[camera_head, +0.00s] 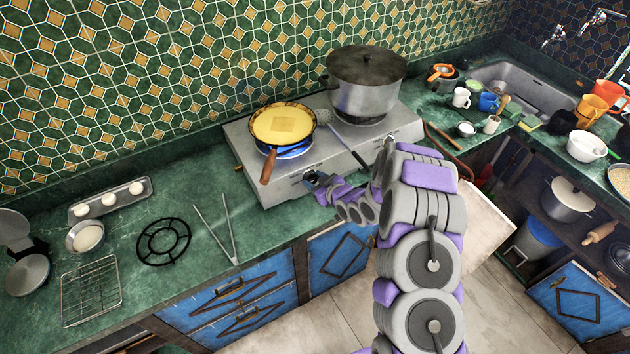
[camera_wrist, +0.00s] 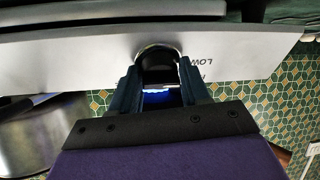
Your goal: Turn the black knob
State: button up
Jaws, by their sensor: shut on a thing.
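The gas hotplate (camera_head: 282,190) stands on the green counter, with its grey front panel facing my arm. My gripper (camera_head: 316,182) is at the left part of that panel, below the yellow pan. In the wrist view, the black knob (camera_wrist: 157,58) with a silver rim sits on the panel (camera_wrist: 75,48), between the fingers of my gripper (camera_wrist: 160,80). The gripper is shut on it. The lettering "LOW" shows beside the knob. In the head view, the gripper hides the knob. A blue flame (camera_head: 292,151) burns under the pan.
A yellow-filled pan (camera_head: 283,125) sits on the left burner, its wooden handle (camera_head: 268,167) jutting forward near my gripper. A big lidded pot (camera_head: 365,85) covers the right burner; a spatula (camera_head: 345,137) lies between them. Tongs (camera_head: 218,235) and a black trivet (camera_head: 163,241) lie to the left.

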jog(key=c, duration=0.4)
jog(key=shift+o, duration=0.2)
jog(key=shift+m, duration=0.4)
jog(key=m, duration=0.4)
jog(key=shift+t+h+p, duration=0.3)
jog(key=shift+t+p, duration=0.1)
jog(key=shift+s+a+f+m+t+h+b, duration=0.1)
jog(key=shift+m+t+h+b, duration=0.1)
jog(key=shift+m, duration=1)
jog(key=shift+s+m+t+h+b, duration=0.1)
jog(key=shift+m+h, duration=0.1)
jog(key=shift+m, duration=1)
jog(key=o, duration=1)
jog(key=shift+w, duration=0.15)
